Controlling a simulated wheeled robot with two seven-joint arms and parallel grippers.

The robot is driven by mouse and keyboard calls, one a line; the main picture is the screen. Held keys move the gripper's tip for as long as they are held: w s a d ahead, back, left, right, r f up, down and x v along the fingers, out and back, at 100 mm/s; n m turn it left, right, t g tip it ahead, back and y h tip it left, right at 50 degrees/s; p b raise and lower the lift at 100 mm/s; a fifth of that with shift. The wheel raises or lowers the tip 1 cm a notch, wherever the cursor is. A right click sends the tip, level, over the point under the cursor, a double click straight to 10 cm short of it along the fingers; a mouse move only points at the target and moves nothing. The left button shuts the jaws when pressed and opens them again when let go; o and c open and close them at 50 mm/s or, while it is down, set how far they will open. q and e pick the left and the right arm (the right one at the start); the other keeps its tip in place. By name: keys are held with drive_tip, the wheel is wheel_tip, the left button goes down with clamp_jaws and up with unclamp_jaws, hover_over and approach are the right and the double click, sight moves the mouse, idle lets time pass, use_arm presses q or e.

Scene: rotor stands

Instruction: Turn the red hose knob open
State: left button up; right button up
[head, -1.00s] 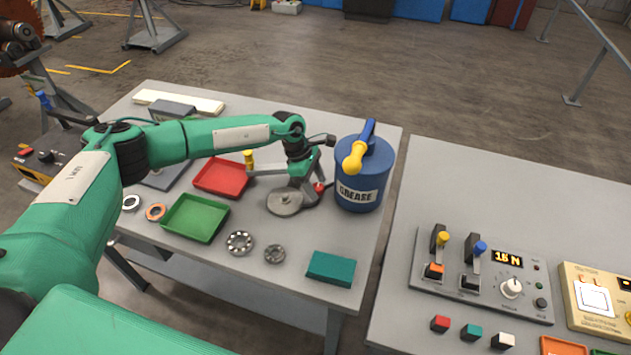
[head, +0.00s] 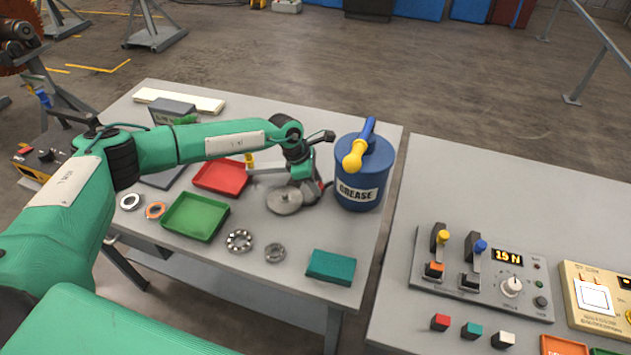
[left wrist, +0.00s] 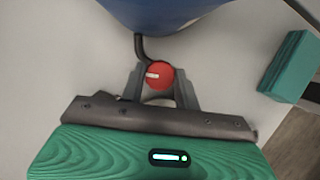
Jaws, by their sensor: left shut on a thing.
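The red hose knob (left wrist: 159,75) is a small round knob with a white mark pointing left in the left wrist view. A dark hose or pipe runs from it towards the blue grease drum (head: 361,172). My left gripper (left wrist: 159,71) has one finger on each side of the knob and is shut on it. In the head view my left gripper (head: 314,190) is low over the table, just left of the drum, and hides most or all of the knob. My right gripper is in neither view.
A grey disc stand (head: 284,202) is close left of my left gripper. Red (head: 222,177) and green (head: 195,217) trays, bearing rings and a teal block (head: 331,267) share the table. A control panel (head: 480,275) is on the right table.

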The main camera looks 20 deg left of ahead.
use_arm(q)
drive_tip(key=n+t, duration=0.1)
drive_tip(key=n, duration=0.2)
drive_tip(key=shift+s+n+t+b, duration=0.1)
drive_tip(key=shift+n+t+b, duration=0.2)
drive_tip(key=shift+n, duration=0.1)
drive_tip(key=n+y+b, duration=0.1)
drive_tip(key=n, duration=0.1)
drive_tip(key=shift+f+n+t, duration=0.15)
drive_tip(key=shift+n+t, duration=0.15)
drive_tip(key=shift+t, duration=0.1)
drive_tip(key=n+b, duration=0.2)
drive_tip(key=n+y+b, duration=0.1)
drive_tip(key=n+b, duration=0.1)
drive_tip(key=shift+s+d+n+t+y, duration=0.1)
drive_tip(key=shift+d+n+t+y, duration=0.1)
drive_tip(key=shift+n+t+y, duration=0.15)
drive_tip(key=n+y+b, duration=0.1)
drive_tip(key=n+b, duration=0.1)
drive_tip(key=b, duration=0.1)
drive_tip(key=shift+n+t, duration=0.25)
drive_tip(key=shift+n+y+b, duration=0.25)
drive_tip(key=shift+n+b, duration=0.25)
drive_tip(key=shift+n, duration=0.1)
drive_tip(key=shift+r, duration=0.2)
drive_tip(key=o, duration=1)
